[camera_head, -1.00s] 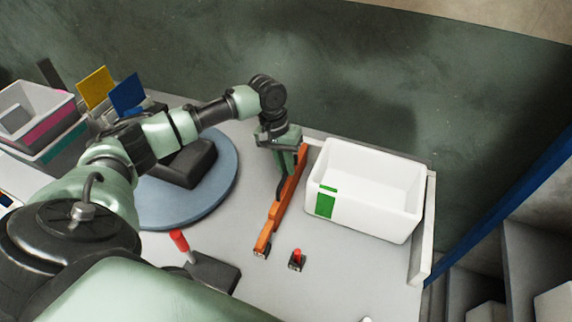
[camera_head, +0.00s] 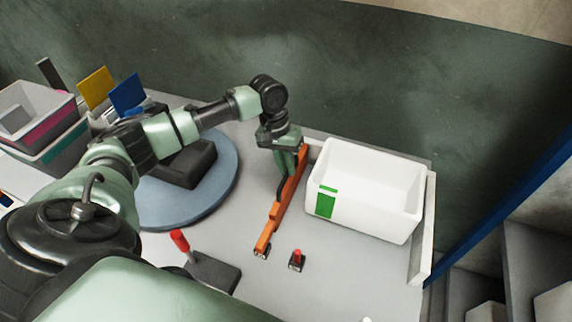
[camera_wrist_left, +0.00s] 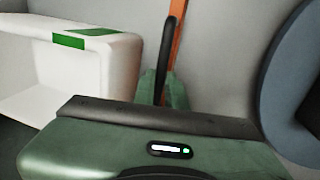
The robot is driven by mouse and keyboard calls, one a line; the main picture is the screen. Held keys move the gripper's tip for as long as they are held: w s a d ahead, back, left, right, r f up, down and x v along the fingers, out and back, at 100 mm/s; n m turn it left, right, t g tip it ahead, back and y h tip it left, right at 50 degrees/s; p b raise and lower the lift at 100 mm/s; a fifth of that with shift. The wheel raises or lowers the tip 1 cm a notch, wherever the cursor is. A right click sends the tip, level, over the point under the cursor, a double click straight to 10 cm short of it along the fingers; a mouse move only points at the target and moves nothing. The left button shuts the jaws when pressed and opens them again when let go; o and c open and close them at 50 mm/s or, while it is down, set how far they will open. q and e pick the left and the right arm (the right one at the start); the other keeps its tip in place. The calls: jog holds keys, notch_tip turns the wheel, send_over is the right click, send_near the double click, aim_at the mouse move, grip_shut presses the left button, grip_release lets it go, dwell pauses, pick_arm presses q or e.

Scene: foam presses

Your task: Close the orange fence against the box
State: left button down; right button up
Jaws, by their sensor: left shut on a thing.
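The orange fence (camera_head: 273,222) is a long bar standing slantwise on the grey table, left of the white box (camera_head: 364,222) with its green label. A narrow strip of table shows between fence and box, widening toward the near end. My left gripper (camera_head: 284,190) reaches down at the far half of the fence, on its left side, and is shut on it. In the left wrist view the orange fence (camera_wrist_left: 178,42) runs up from between the fingers, partly hidden by a dark finger, and the box (camera_wrist_left: 118,62) is at the left. My right gripper is out of view.
A red button (camera_head: 297,254) sits near the fence's near end. A red-handled lever (camera_head: 180,241) on a dark base stands to the left. A blue round plate (camera_head: 212,195) lies left of the fence. A pale rail (camera_head: 424,235) borders the box's right side.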

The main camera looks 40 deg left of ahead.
pick_arm(q)
jog(key=d+p, duration=0.1)
jog(key=d, duration=0.1)
jog(key=w+d+p, duration=0.1)
jog(key=shift+d+r, duration=0.1)
jog(key=shift+d, duration=0.25)
jog(key=c, duration=1.5)
grip_release()
jog(key=shift+o, duration=0.2)
notch_tip(320, 180, up, 8)
jog(key=a+b, duration=0.1)
jog(key=b, duration=0.1)
jog(key=shift+s+a+f, duration=0.2)
jog(key=shift+a, duration=0.05)
